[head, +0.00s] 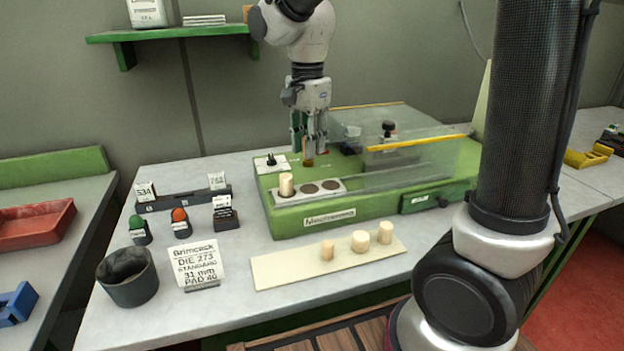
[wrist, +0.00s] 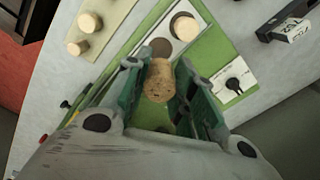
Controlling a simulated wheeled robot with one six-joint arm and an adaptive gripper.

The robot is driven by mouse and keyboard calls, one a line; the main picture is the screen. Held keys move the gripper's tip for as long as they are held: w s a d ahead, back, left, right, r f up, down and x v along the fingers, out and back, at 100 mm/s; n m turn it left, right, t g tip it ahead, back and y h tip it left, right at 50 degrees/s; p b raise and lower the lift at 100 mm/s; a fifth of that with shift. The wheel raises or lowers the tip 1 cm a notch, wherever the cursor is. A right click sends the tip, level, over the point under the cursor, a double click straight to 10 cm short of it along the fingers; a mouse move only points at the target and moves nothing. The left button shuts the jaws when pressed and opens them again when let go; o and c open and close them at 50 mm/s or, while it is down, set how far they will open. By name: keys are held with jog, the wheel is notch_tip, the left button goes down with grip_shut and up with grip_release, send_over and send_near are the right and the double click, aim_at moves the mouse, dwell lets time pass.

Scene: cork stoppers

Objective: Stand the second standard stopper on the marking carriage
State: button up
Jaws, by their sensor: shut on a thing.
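My gripper (head: 308,157) is shut on a speckled brown cork stopper (wrist: 159,80); in the head view only a small brown part of it shows between the fingers. It is held above the green machine, behind the marking carriage (head: 343,190). The carriage is a pale strip with three round places in a row. A pale stopper (head: 286,185) stands upright on its left place and also shows in the wrist view (wrist: 185,27). The middle place (head: 309,188) and the right place (head: 331,184) are bare dark discs.
Three pale stoppers of differing size, one the smallest (head: 327,250), stand on a cream board (head: 285,268) in front. A clear guard (head: 410,165) with yellow edges covers the machine's right side. A die card (head: 195,265), dark cup (head: 127,278) and stamps (head: 180,222) stand left.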

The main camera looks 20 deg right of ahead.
aim_at(309, 189)
notch_tip(309, 189, down, 8)
jog(key=shift+f, duration=0.2)
jog(key=shift+f, duration=0.1)
jog(key=o, duration=0.7)
notch_tip(309, 189, up, 12)
jog(key=shift+r, duration=0.15)
jog(key=s+d+n+t, duration=0.1)
jog(key=s+d+n, duration=0.3)
jog(key=s+d, duration=0.1)
jog(key=s+d+n+t, duration=0.2)
jog(key=s+d+n, duration=0.2)
jog(key=s+d, duration=0.2)
jog(key=s+d+n+t, duration=0.1)
jog(key=s+d+n, duration=0.3)
jog(key=s+d, duration=0.2)
jog(key=shift+s+r+n, duration=0.25)
jog(key=shift+s+n, duration=0.05)
jog(key=shift+s, duration=0.65)
